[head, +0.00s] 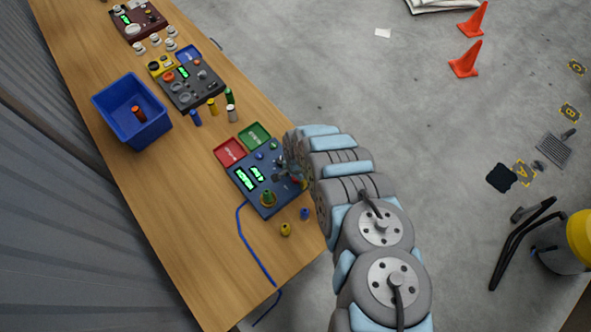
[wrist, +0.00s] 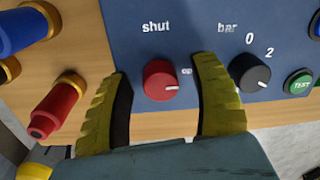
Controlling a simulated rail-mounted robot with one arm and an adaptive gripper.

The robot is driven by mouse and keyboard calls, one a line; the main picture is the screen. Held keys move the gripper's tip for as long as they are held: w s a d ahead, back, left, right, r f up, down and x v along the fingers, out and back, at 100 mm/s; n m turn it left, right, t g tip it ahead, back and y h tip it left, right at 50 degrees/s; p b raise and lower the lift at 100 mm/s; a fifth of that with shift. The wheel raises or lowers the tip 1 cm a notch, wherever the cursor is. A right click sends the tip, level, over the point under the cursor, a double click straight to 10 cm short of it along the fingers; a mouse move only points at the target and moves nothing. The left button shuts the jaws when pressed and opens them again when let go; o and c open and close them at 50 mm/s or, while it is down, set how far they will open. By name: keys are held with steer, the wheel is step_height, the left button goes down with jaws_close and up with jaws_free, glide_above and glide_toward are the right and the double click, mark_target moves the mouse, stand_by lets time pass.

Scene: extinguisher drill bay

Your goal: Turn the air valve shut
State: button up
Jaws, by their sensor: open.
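The air valve is a red knob (wrist: 160,80) on a blue panel (wrist: 130,12), under the printed word "shut". Its white pointer line points right, toward a small mark partly covered by a finger; the word "shut" is above it. My gripper (wrist: 162,72) is open, with one yellow finger left of the knob and one right, and gaps on both sides. I cannot tell how deep the fingertips reach. In the head view my gripper (head: 291,171) is over the right part of the blue panel (head: 247,197), and hides the knob there.
In the wrist view, a black "bar" knob (wrist: 249,72) is close to the right finger, with a green TEST button (wrist: 299,83) beyond. Red (wrist: 55,108) and blue (wrist: 22,30) cylinders stick out at left. A blue bin (head: 130,108) stands farther along the bench (head: 165,215).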

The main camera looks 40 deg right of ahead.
jaws_close()
steer(key=shift+n, duration=0.5)
steer(key=n, duration=0.3)
steer(key=shift+n, duration=0.4)
steer(key=n+b, duration=0.1)
steer(key=n, duration=0.3)
steer(key=shift+f, duration=0.1)
steer(key=n, duration=0.5)
steer(key=shift+s+d+y+b, duration=0.1)
steer(key=shift+y+b, duration=0.2)
steer(key=shift+n+g+b, duration=0.3)
steer(key=shift+n, duration=1.7)
